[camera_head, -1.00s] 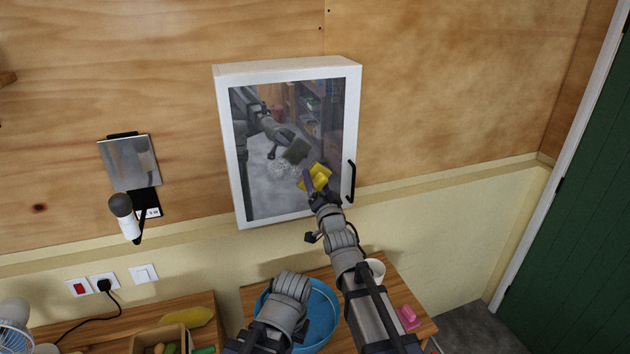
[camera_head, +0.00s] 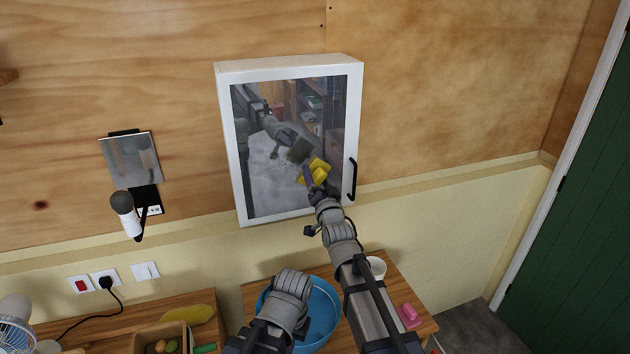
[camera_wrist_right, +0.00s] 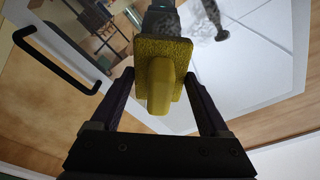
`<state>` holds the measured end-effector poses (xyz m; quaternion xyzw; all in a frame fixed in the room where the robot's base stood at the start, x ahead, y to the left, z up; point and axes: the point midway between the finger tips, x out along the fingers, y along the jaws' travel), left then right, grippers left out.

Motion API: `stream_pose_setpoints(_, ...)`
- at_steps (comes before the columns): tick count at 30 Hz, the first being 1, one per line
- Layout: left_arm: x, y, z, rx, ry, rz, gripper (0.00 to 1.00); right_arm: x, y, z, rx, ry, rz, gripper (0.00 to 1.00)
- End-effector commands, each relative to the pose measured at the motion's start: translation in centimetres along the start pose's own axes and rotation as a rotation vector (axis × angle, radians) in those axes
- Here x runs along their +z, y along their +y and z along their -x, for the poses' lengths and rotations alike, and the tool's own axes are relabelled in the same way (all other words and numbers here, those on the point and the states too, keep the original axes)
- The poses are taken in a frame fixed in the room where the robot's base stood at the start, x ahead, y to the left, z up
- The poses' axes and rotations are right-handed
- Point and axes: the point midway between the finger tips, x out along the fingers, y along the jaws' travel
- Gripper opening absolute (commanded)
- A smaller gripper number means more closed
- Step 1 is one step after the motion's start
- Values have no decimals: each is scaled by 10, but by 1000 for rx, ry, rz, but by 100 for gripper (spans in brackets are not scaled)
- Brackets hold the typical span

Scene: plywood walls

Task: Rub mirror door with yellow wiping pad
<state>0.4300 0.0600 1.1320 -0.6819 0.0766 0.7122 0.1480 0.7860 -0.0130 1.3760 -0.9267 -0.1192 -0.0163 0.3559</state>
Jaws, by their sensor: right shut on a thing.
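The mirror door (camera_head: 262,180) is the front of a white wall cabinet, shut, with a black handle (camera_head: 352,180) on its right side. A pale smudged patch shows on the glass left of the pad, and the mirror reflects my arm. My right gripper (camera_head: 312,184) is shut on the yellow wiping pad (camera_head: 317,170), in front of the lower right of the mirror. In the right wrist view the pad (camera_wrist_right: 162,80) sits between the fingers, its flat face toward the glass; I cannot tell whether it touches. My left arm is at the bottom; its gripper is hidden.
Below the cabinet, a wooden table holds a blue basin (camera_head: 322,312), a white cup (camera_head: 376,267) and a pink item (camera_head: 408,314). A green door (camera_head: 580,230) is at right.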

Motion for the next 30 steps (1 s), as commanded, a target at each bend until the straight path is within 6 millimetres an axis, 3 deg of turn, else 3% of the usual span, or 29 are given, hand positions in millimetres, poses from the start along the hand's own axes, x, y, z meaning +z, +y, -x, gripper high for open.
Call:
stream_pose_setpoints(3, 0, 0, 0, 0, 0, 0, 0, 2, 0, -16, 0, 2, -1, 34)
stream_pose_setpoints(12, 0, 0, -1, 0, 0, 0, 0, 6, 0, -36, 0, 6, -1, 34)
stream_pose_setpoints(30, 0, 0, -1, 0, 0, 0, 0, 7, 0, -40, 0, 7, 0, 34)
